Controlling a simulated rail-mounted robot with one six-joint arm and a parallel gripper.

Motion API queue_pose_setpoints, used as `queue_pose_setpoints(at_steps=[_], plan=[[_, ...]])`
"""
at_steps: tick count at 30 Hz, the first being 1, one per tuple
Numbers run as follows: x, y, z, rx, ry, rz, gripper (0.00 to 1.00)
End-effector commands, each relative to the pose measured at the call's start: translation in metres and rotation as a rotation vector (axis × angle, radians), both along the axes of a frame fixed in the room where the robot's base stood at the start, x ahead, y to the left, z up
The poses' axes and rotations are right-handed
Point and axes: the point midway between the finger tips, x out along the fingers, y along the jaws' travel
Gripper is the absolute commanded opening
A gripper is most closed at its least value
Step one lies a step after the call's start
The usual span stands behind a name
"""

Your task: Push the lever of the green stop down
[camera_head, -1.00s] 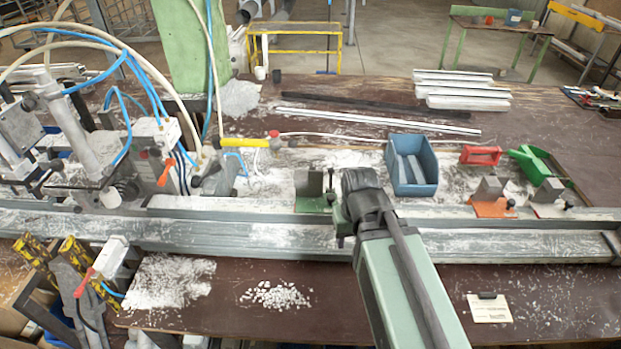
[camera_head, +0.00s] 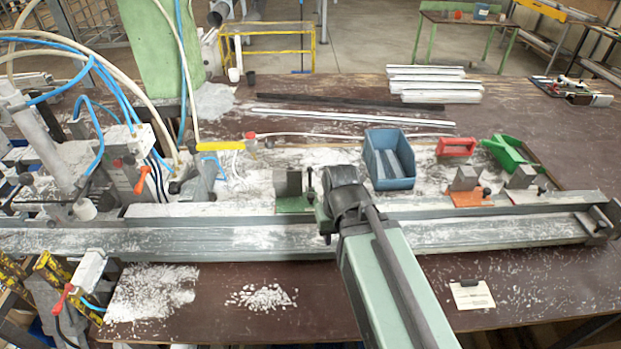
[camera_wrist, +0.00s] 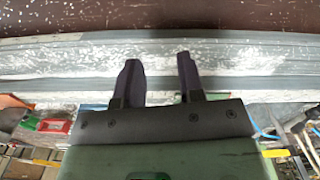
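The green stop (camera_head: 294,204), a green base with a grey block, sits on the back rail in the head view. Its lever (camera_head: 310,178) seems to be the dark upright piece at the block's right, close to my wrist; its exact position is hard to tell. My gripper is just right of the stop in the head view, its fingers hidden by my arm. In the wrist view my gripper (camera_wrist: 158,60) shows two dark fingers apart, with nothing seen between them but the grey profile rail (camera_wrist: 225,62). I cannot pick out the green stop in the wrist view.
An orange stop (camera_head: 467,199) and another grey-block stop (camera_head: 522,178) stand farther right on the rail. A yellow-handled tool (camera_head: 221,146) lies to the left.

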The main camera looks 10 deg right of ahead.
Motion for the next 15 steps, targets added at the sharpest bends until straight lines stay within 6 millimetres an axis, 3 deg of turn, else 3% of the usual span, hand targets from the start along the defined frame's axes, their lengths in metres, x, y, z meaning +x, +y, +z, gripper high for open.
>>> queue_pose_setpoints(at_steps=[2, 5, 6, 9, 12, 15], plan=[[0.002, -0.019, -0.009, 0.006, 0.000, -0.049, 0.23], [0.038, -0.038, -0.017, 0.183, -0.131, -0.266, 0.08], [0.061, -0.043, -0.014, 0.292, -0.217, -0.425, 0.02], [0.113, -0.054, 0.010, 0.589, -0.384, -0.842, 0.00], [0.145, -0.055, 0.038, 0.838, -0.444, -1.144, 0.00], [0.157, -0.057, 0.051, 0.970, -0.450, -1.316, 0.00]])
